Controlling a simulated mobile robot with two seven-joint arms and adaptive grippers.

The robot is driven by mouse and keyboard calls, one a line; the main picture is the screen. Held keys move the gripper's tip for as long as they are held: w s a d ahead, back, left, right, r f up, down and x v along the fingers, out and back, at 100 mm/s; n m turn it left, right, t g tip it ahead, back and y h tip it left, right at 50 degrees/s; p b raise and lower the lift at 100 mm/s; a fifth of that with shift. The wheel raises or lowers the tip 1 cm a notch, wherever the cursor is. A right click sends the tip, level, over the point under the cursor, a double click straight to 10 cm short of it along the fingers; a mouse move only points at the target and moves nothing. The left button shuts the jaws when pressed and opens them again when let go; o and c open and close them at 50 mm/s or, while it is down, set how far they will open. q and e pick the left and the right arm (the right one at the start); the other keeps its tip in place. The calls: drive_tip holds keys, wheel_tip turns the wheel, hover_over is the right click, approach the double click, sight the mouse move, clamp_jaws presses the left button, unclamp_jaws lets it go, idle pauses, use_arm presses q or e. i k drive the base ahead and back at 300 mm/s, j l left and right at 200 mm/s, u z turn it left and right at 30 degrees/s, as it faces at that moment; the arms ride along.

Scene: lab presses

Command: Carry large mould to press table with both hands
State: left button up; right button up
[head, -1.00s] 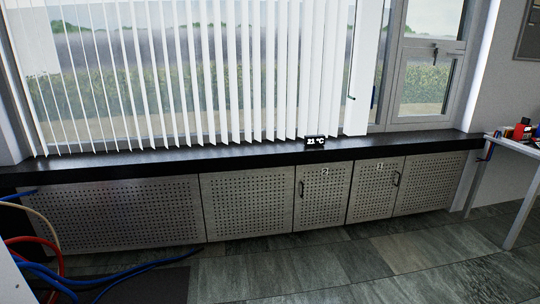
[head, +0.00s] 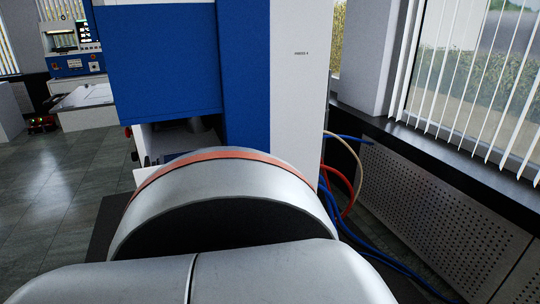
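The large mould is not visible in this view. A large blue and white press (head: 160,65) stands close in front of me. A dark gap opens low in its front, and my own grey arm link with an orange ring covers most of what lies there, so I cannot make out its table. Neither of my grippers is in view, so I cannot tell whether they hold anything.
A second press (head: 76,66) with a screen stands at the far left, with a pale table (head: 85,97) before it. Red, blue and beige hoses (head: 343,188) run to the floor right of the near press. Tiled floor (head: 55,185) is open at left.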

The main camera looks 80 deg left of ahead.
sight(100, 92)
drive_tip(key=u, duration=1.65)
